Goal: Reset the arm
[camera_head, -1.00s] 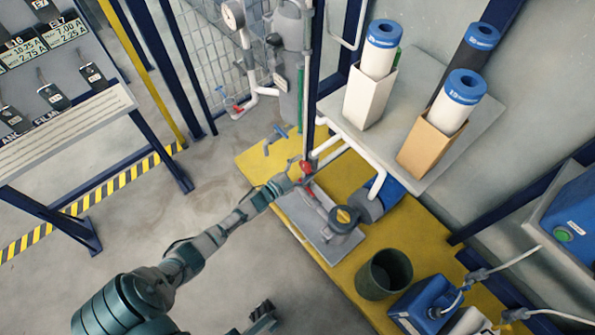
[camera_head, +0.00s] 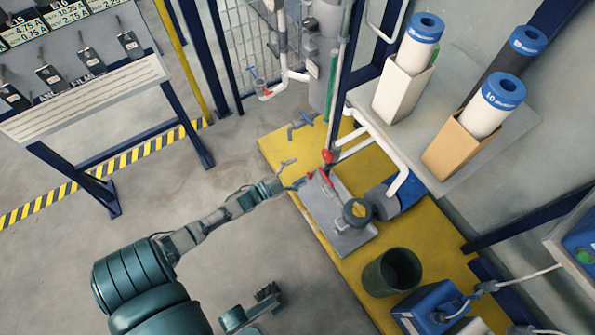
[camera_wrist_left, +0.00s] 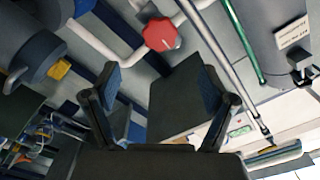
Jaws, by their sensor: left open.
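My left arm reaches in from the lower left in the head view. Its gripper (camera_head: 294,173) is open and empty, just left of a red valve handle (camera_head: 327,157) and above the left edge of the yellow platform. In the left wrist view, the two fingers (camera_wrist_left: 163,92) are spread apart with nothing held between them. A red knob (camera_wrist_left: 160,35) on a white pipe shows beyond the fingertips. A dark jointed part of mine (camera_head: 252,308), perhaps the right gripper, shows at the bottom of the head view; its jaws cannot be made out.
The yellow platform (camera_head: 415,250) carries a grey pump plate (camera_head: 325,213) and a dark green bin (camera_head: 392,272). A shelf (camera_head: 440,140) with rolls in holders stands at right. The floor (camera_head: 225,150) between is clear.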

